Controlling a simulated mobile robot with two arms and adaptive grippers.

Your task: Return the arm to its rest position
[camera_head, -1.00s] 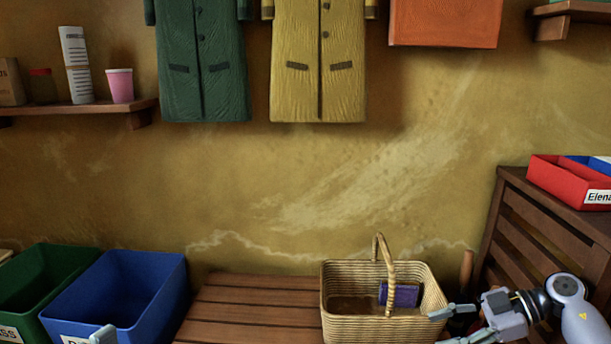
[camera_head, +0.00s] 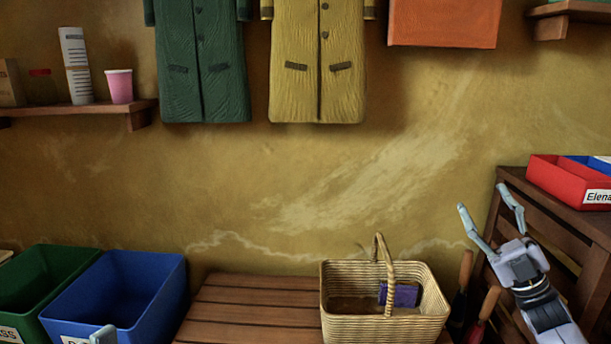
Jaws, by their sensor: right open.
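My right gripper (camera_head: 484,216) is open and empty at the right. It points up and a little to the left, in front of the wooden slatted cabinet. Its two fingers are spread apart. A small grey tip of my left gripper (camera_head: 103,335) shows at the bottom edge, in front of the blue bin; the rest is out of the picture, so its jaws cannot be judged.
A wicker basket (camera_head: 385,325) holding a purple item (camera_head: 399,294) stands on the slatted bench (camera_head: 255,310). A blue bin (camera_head: 150,295) and a green bin (camera_head: 40,280) are at the left. A red tray (camera_head: 560,181) is on the cabinet (camera_head: 540,205). Tool handles (camera_head: 463,270) stand beside the basket.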

